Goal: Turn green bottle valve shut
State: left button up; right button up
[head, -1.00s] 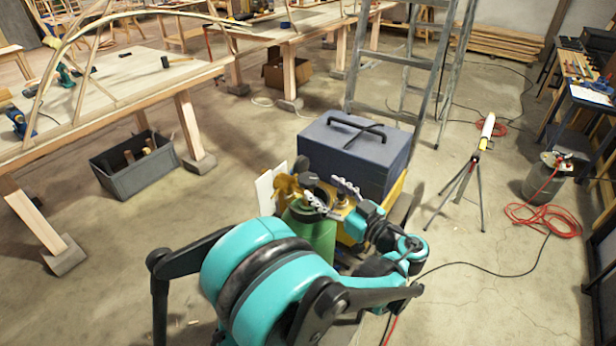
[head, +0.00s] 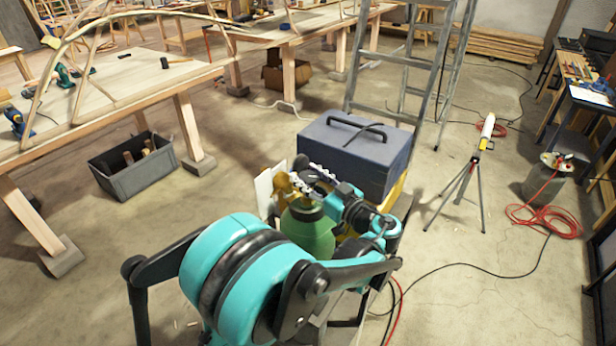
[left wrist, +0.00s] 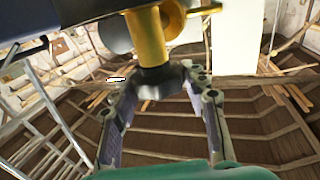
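The green bottle (head: 310,232) stands upright in front of the dark blue box, its lower part hidden by my left arm. Its brass valve (head: 283,184) sits on top and also shows in the left wrist view (left wrist: 154,38). There, a dark knob (left wrist: 160,83) sits at the end of the brass stem. My left gripper (head: 308,180) is at the valve. In the left wrist view its two fingers (left wrist: 162,100) are spread, with their tips on either side of the dark knob. Contact is not clear. My right gripper is not in view.
The dark blue box (head: 355,150) with a black handle stands just behind the bottle. A ladder (head: 405,85) rises behind it. A tripod (head: 468,185) stands at right, near a red coiled hose (head: 545,222). A grey crate (head: 133,165) lies at left under a workbench (head: 110,85).

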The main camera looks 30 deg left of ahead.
pick_arm(q)
jog(key=shift+m+t, duration=0.3)
jog(key=shift+t, duration=0.2)
jog(key=m+t+h, duration=0.2)
jog(key=t, duration=0.1)
jog(key=shift+s+a+p, duration=0.1)
jog(key=shift+p, duration=0.2)
jog(key=shift+m+t+h, duration=1.5)
jog(key=shift+t, duration=0.1)
jog(key=o, duration=1.2)
